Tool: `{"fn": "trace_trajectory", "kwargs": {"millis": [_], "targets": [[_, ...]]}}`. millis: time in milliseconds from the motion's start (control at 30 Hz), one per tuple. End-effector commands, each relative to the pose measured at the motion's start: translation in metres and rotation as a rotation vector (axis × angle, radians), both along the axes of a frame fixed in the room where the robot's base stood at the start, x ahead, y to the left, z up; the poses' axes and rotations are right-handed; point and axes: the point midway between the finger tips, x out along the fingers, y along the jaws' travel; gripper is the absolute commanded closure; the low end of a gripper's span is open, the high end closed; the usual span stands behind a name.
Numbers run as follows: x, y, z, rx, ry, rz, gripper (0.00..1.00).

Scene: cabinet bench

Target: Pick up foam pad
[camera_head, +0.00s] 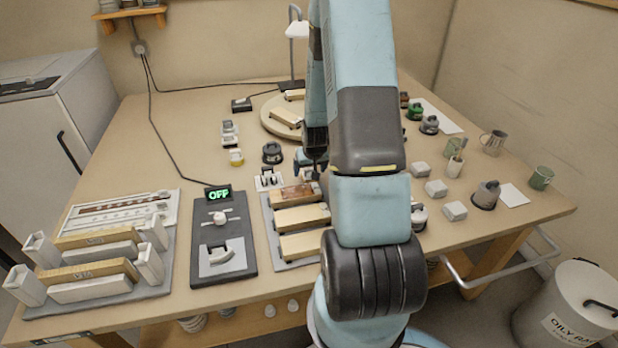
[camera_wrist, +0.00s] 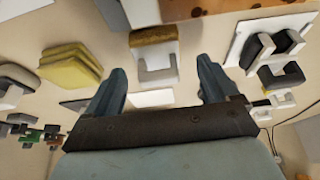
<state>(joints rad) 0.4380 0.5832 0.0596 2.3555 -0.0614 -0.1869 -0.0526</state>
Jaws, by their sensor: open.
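In the wrist view, a yellow layered soft-looking pad (camera_wrist: 72,68) lies on the bench left of my gripper (camera_wrist: 162,84); it looks like the foam pad. A block with a brown, sponge-like top (camera_wrist: 153,36) sits at a white U-shaped holder (camera_wrist: 155,66), beyond the gap between my fingers. I cannot tell for certain which of the two is the foam pad. My gripper is open, with nothing between its fingers. In the head view my arm hides most of the gripper and the bench around it, and I cannot make out either pad there.
A fixture with dark upright parts (camera_wrist: 265,50) stands right of my gripper. In the head view, a tray with wooden blocks (camera_head: 300,218), a panel reading OFF (camera_head: 222,262) and a round wooden board (camera_head: 272,128) surround the arm. Grey blocks (camera_head: 436,188) and mugs (camera_head: 493,143) stand right.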

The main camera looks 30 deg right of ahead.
Motion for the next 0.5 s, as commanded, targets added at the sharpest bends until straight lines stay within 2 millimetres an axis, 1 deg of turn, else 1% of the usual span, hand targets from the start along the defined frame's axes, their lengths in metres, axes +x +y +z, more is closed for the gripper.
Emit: {"fn": "trace_trajectory", "kwargs": {"millis": [33, 200, 500], "targets": [[0.002, -0.002, -0.006, 0.001, 0.002, -0.001, 0.13], [0.007, -0.002, -0.019, 0.000, 0.002, 0.001, 0.13], [0.009, -0.003, -0.023, -0.001, -0.001, 0.001, 0.13]]}}
